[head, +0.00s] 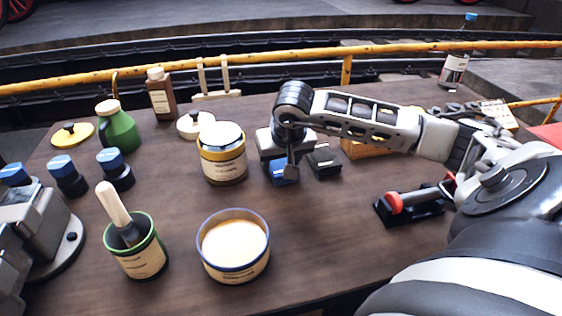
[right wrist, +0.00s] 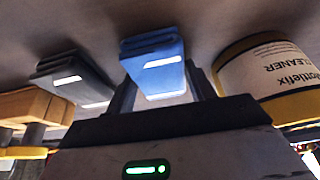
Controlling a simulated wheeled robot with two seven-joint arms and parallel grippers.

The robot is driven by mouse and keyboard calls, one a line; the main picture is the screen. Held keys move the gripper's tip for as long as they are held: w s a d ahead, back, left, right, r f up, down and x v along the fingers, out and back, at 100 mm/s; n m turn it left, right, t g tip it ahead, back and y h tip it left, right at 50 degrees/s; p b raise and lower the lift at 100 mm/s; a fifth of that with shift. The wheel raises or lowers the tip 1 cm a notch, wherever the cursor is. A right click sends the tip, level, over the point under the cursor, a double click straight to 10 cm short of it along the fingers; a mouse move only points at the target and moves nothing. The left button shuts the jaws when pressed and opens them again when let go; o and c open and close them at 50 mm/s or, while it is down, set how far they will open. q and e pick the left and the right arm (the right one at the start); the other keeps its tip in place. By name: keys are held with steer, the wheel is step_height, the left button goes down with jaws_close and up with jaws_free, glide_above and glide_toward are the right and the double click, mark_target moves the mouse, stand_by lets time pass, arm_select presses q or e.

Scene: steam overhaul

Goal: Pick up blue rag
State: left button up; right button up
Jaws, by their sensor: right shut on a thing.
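The blue rag (head: 284,174) is a small folded blue stack with a white label, on or just above the brown table near its middle. In the right wrist view the rag (right wrist: 155,68) sits between the two dark fingers of my right gripper (right wrist: 160,85). My right gripper (head: 286,165) points down over the rag and is shut on it, hiding part of it in the head view. I cannot tell whether the rag is clear of the table. My left gripper does not show.
A black folded rag (head: 324,161) lies close to the right. A labelled Bottlefix cleaner tin (head: 224,163) stands close to the left. An open tin of pale paste (head: 233,246) and a green-rimmed pot with a brush (head: 140,254) stand nearer. A red-handled tool (head: 411,203) lies at right.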

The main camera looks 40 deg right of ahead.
mark_target(281, 165)
steer(key=shift+r, duration=0.5)
steer(key=r, duration=0.3)
steer(key=shift+s+a+r+b, duration=0.2)
steer(key=shift+r+b, duration=0.05)
steer(key=shift+b, duration=0.05)
steer(key=s+r, duration=0.1)
steer(key=s+a+r, duration=0.1)
steer(key=a+r, duration=0.1)
steer(key=r, duration=0.1)
steer(key=shift+s+a, duration=0.1)
steer(key=shift+s, duration=0.3)
steer(key=s+a+r, duration=0.5)
steer(key=s+a, duration=0.1)
steer(key=s, duration=0.1)
steer(key=shift+s+b, duration=0.4)
steer(key=shift+b, duration=0.05)
steer(key=shift+o, duration=0.6)
steer(key=shift+a+f, duration=0.1)
steer(key=shift+f, duration=0.05)
